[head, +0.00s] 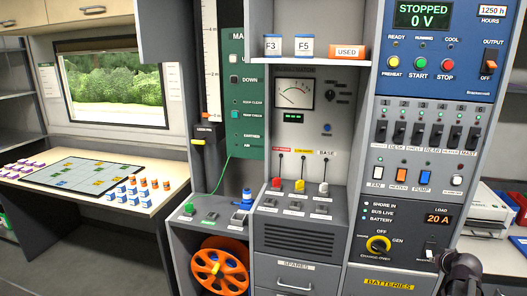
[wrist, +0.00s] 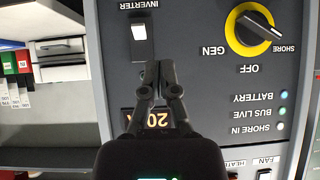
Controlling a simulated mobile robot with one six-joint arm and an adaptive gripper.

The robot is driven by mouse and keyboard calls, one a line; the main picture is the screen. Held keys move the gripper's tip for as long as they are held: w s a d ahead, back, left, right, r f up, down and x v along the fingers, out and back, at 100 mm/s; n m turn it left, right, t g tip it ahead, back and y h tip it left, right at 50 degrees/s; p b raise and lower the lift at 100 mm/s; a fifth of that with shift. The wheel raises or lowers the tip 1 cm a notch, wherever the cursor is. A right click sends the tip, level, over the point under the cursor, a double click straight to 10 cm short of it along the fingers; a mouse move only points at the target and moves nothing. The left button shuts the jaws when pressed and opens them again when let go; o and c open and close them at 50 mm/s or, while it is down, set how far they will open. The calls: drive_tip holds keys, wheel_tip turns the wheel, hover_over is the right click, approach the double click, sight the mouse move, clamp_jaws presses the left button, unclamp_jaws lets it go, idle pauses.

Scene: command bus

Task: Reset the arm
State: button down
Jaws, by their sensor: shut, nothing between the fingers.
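My gripper (wrist: 163,76) is shut and empty in the wrist view, which shows the panel upside down. Its fingertips are in front of the grey power panel (wrist: 205,100), just beside the white inverter switch (wrist: 142,42); I cannot tell whether they touch anything. The load display (wrist: 157,119) is partly hidden behind the fingers. In the head view a dark part of my arm (head: 462,268) shows at the lower right, by the inverter switch (head: 430,253). The fingertips cannot be made out there.
Rocker switches (head: 401,175) and a blue generator panel (head: 435,45) are above. A printer (head: 492,208) and binders stand on the right. A desk with a map board (head: 82,173) is at left.

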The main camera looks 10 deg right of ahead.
drive_tip(key=w+a+n+g+y+p, duration=0.1)
drive_tip(key=w+a+g+y+p, duration=0.1)
drive_tip(key=a, duration=1.1)
drive_tip(key=w+a+n+g+y+p, duration=0.1)
drive_tip(key=a+g+y+p, duration=0.1)
drive_tip(key=a, duration=1)
drive_tip(key=s+a+r+n+g+p, duration=0.1)
drive_tip(key=s+a+g+p, duration=0.1)
drive_tip(key=a, duration=0.9)
drive_tip(key=s+a+r+g+h+p, duration=0.1)
drive_tip(key=s+a+g+p, duration=0.2)
drive_tip(key=s+a, duration=0.4)
drive_tip(key=a+g, duration=0.1)
drive_tip(key=a, duration=0.3)
drive_tip(key=shift+s+r+n, duration=0.15)
drive_tip(key=shift+s+n, duration=0.1)
drive_tip(key=shift+n, duration=0.15)
